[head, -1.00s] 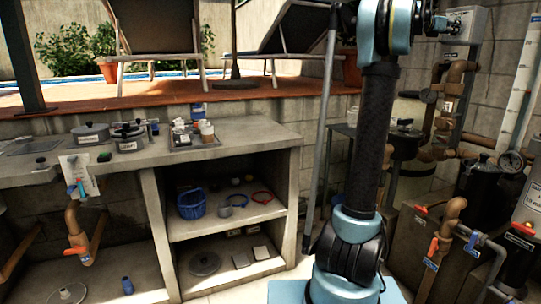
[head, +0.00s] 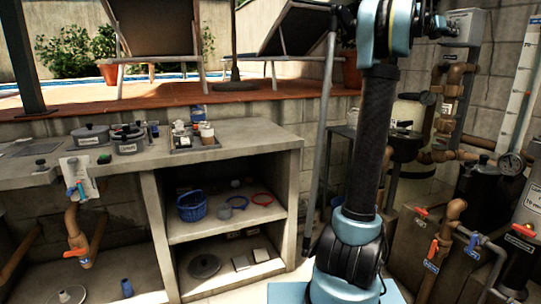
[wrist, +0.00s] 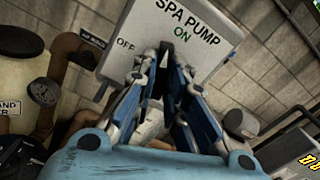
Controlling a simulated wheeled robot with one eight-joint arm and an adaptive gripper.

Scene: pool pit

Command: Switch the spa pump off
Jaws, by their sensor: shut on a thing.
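The grey spa pump switch box (wrist: 200,25) fills the upper middle of the wrist view, tilted in the picture, marked SPA PUMP, with OFF at its left and ON near its middle. In the head view the box (head: 468,26) is on the wall at upper right. My gripper (wrist: 168,58) is at the box's face, its fingertips drawn together between the OFF and ON words. It is shut on the switch lever, which the fingers mostly hide, so its exact angle cannot be told. The gripper (head: 447,24) is small and partly hidden in the head view.
Brown pipes (head: 447,95) run below the box. A concrete counter (head: 240,140) with shelves is at left. A grey pole (head: 322,130) stands beside my arm.

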